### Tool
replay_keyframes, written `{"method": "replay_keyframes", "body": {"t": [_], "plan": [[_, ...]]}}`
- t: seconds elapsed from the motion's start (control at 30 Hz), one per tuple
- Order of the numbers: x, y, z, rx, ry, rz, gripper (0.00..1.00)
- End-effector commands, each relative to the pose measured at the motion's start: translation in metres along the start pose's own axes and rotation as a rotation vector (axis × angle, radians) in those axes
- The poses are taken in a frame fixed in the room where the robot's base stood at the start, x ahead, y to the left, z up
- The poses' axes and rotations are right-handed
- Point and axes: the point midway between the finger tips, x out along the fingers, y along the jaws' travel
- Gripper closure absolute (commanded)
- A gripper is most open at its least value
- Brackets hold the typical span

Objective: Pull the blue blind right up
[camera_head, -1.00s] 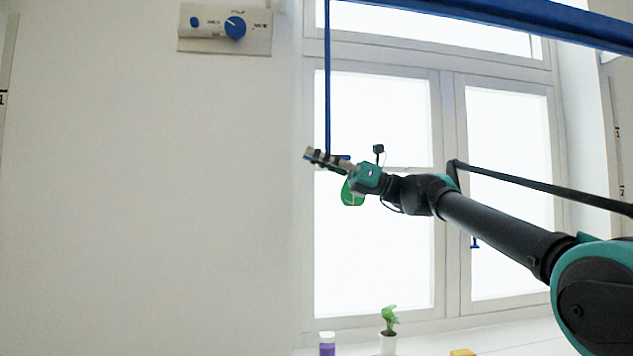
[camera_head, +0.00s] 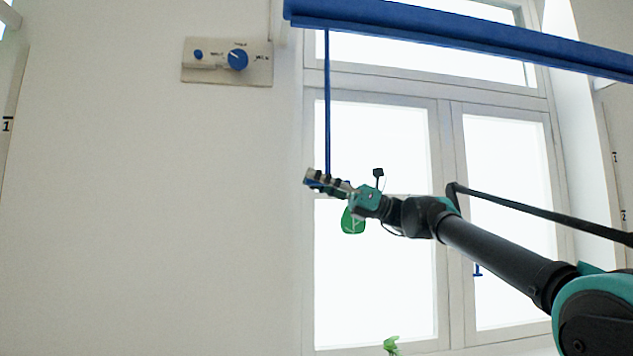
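The blue blind (camera_head: 450,37) shows as a rolled or gathered blue bar across the top of the window, running from upper left down to the right edge. A blue pull cord or rod (camera_head: 327,105) hangs straight down from near its left end. My gripper (camera_head: 314,180) is at the lower end of this cord, in front of the window's left side. Some blue shows among the fingers, and the cord's end is partly hidden there. The fingers are too small to tell whether they are shut on it.
A second, small blue handle (camera_head: 477,270) hangs lower right, in front of the right pane. A wall panel with a blue knob (camera_head: 237,60) is at upper left. A green plant top (camera_head: 391,345) shows at the bottom edge.

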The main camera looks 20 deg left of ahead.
Motion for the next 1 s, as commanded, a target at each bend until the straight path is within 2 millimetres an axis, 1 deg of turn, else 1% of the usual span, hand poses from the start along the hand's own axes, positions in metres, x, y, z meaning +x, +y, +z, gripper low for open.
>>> {"method": "replay_keyframes", "body": {"t": [0.07, 0.17, 0.27, 0.5, 0.63, 0.8, 1.0], "plan": [[-0.003, 0.0, 0.0, 0.0, 0.0, -0.001, 0.66], [-0.013, -0.001, 0.0, -0.001, 0.0, -0.002, 0.66], [-0.03, -0.001, 0.0, -0.001, 0.0, -0.003, 0.66], [-0.08, -0.001, 0.001, -0.002, -0.001, -0.004, 0.66], [-0.101, -0.001, 0.0, -0.001, -0.001, -0.003, 0.66], [-0.117, -0.001, 0.0, -0.001, -0.001, -0.002, 0.66], [-0.12, 0.0, 0.0, 0.0, -0.001, 0.0, 0.66]]}}
